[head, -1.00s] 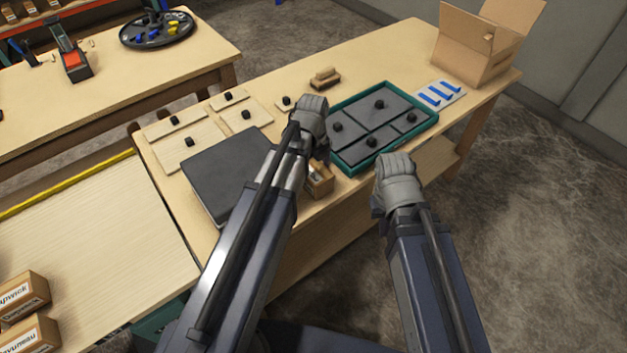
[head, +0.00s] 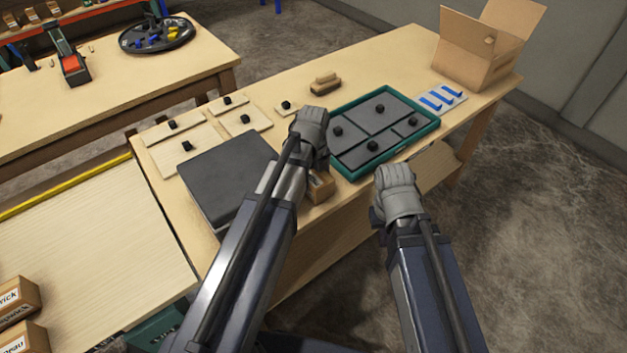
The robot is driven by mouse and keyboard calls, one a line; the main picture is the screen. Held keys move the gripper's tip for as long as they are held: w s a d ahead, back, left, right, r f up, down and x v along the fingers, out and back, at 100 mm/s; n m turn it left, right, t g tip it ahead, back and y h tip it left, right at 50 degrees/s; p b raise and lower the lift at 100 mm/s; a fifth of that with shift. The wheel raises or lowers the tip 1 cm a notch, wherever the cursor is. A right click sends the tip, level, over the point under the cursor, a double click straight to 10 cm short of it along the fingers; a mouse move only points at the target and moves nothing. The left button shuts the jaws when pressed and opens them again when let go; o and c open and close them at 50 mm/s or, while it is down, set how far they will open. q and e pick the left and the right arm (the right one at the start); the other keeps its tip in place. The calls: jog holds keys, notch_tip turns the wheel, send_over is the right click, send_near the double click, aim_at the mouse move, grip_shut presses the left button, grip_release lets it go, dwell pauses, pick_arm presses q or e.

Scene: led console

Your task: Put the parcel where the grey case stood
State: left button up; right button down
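A dark grey flat case (head: 222,178) lies on the wooden table, left of my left arm. A small brown cardboard box (head: 321,188), possibly the parcel, sits near the table's front edge, partly hidden by my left arm. Other brown boxes with printed labels (head: 18,296) stand at the lower left, cut off by the picture edge. My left gripper (head: 311,124) is over the table between the case and the green tray. My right gripper (head: 396,182) is just in front of the tray. The fingertips of both are hidden, so their opening does not show.
The green tray (head: 353,174) holds dark panels with black knobs. Pale knobbed boards (head: 203,137) lie behind the case. A wooden block (head: 325,86), blue strips on a pale plate (head: 453,90) and an open carton (head: 467,66) are farther back. The back middle tabletop is clear.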

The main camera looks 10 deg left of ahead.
pick_arm(q)
grip_shut()
jog(key=shift+r, duration=0.15)
